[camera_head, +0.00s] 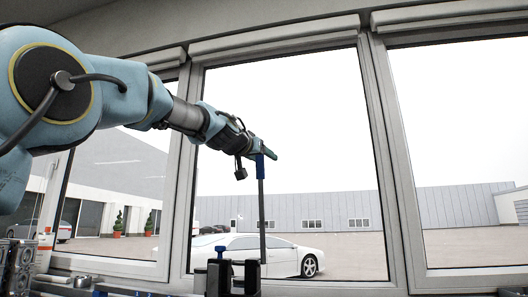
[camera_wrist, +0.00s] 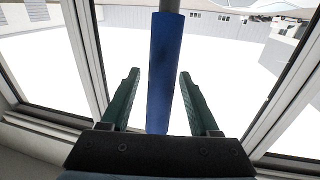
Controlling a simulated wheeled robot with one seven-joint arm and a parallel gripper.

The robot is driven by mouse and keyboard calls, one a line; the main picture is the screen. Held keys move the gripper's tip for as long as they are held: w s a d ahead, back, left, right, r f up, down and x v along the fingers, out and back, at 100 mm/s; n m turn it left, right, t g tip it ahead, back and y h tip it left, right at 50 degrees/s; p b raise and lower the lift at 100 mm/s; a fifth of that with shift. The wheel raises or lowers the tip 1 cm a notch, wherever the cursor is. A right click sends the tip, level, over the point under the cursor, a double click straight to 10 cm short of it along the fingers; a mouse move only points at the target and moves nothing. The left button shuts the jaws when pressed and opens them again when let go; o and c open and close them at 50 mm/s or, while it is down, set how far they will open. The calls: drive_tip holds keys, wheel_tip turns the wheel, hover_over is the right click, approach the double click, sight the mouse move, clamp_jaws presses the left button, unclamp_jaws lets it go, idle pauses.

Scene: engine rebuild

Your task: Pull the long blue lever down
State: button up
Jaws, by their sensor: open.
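The long lever (camera_head: 261,215) stands upright in front of the middle window in the head view. It has a dark shaft and a blue grip at its top. In the wrist view the blue grip (camera_wrist: 164,75) runs up the middle, between my gripper's two green fingers. My gripper (camera_wrist: 157,80) is open, with a visible gap on each side of the blue grip. In the head view my gripper (camera_head: 268,153) is at the lever's top end, and its fingers partly cover the grip.
Dark blocks (camera_head: 221,278) stand near the lever's base, with a blue bar (camera_head: 125,291) to their left. Metal engine parts (camera_head: 18,266) are at the lower left. Window frames (camera_head: 389,150) rise behind the lever. A white car (camera_head: 255,254) is outside.

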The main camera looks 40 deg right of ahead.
drive_tip(key=shift+w+d, duration=0.1)
drive_tip(key=shift+d, duration=0.3)
drive_tip(key=shift+c, duration=0.2)
clamp_jaws()
idle(1.0)
